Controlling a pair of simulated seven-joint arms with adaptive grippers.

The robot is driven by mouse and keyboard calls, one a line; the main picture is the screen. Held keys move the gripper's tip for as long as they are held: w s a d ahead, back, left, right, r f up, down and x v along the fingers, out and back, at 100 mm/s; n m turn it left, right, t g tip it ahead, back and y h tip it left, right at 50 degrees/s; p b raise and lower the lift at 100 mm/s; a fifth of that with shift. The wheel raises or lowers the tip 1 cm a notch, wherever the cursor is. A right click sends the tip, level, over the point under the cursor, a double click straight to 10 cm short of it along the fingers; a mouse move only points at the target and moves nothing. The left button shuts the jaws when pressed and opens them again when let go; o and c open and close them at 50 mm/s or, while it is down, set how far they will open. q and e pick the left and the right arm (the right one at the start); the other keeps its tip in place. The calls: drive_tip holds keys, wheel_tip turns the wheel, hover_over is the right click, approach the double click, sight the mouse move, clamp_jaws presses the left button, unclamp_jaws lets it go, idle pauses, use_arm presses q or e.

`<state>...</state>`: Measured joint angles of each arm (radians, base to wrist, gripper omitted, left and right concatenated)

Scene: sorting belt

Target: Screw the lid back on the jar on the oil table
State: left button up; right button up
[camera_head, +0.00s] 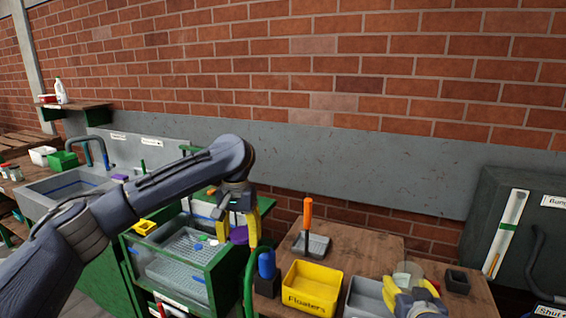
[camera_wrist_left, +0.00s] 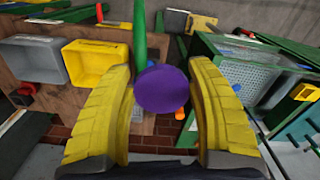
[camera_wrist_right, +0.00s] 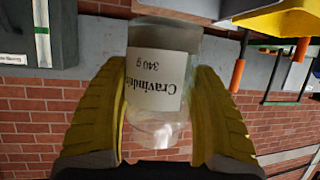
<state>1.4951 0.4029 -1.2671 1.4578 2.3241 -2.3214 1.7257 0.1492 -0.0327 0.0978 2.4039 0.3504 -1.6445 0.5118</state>
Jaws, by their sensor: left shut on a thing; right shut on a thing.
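The purple round lid (camera_head: 239,235) is between the yellow fingers of my left gripper (camera_head: 238,226), which is shut on it. In the left wrist view the lid (camera_wrist_left: 163,90) faces the camera as a disc. My left gripper holds it in the air, near the green-framed table. The clear glass jar (camera_head: 409,269) is in my right gripper (camera_head: 410,292), at the right wooden table. In the right wrist view the jar (camera_wrist_right: 160,60) has a white label, upside down in the picture, and the fingers grip its sides. The lid and jar are well apart.
A yellow Floaters bin (camera_head: 311,294) and a grey bin (camera_head: 366,297) stand between the grippers. An orange-handled tool (camera_head: 308,215), a blue-topped object (camera_head: 266,264) and a small dark box (camera_head: 457,281) stand nearby. A dark cabinet (camera_head: 490,215) is at the right.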

use_arm(q)
drive_tip(key=s+a+f, duration=0.3)
drive_tip(key=s+f, duration=0.1)
drive_tip(key=s, duration=0.3)
drive_tip(key=s+a+f+n, duration=0.1)
drive_tip(key=s+a+f, duration=0.2)
drive_tip(key=s, duration=0.3)
drive_tip(key=s+a+f, duration=0.3)
drive_tip(key=s+f, duration=0.2)
drive_tip(key=s, duration=0.2)
drive_tip(key=shift+s+f+n, duration=0.15)
drive_tip(key=shift+s+n, duration=0.2)
drive_tip(key=shift+n, duration=0.05)
use_arm(e)
drive_tip(key=s+a+n+y, duration=0.1)
drive_tip(key=a+n+y, duration=0.1)
drive_tip(key=a, duration=0.8)
drive_tip(key=shift+a+r+t+y, duration=0.2)
drive_tip(key=shift+r+t+y, duration=0.1)
drive_tip(key=shift+y, duration=0.2)
use_arm(q)
drive_tip(key=shift+d, duration=0.1)
use_arm(e)
drive_tip(key=shift+a+f+n, duration=0.1)
drive_tip(key=shift+n, duration=0.2)
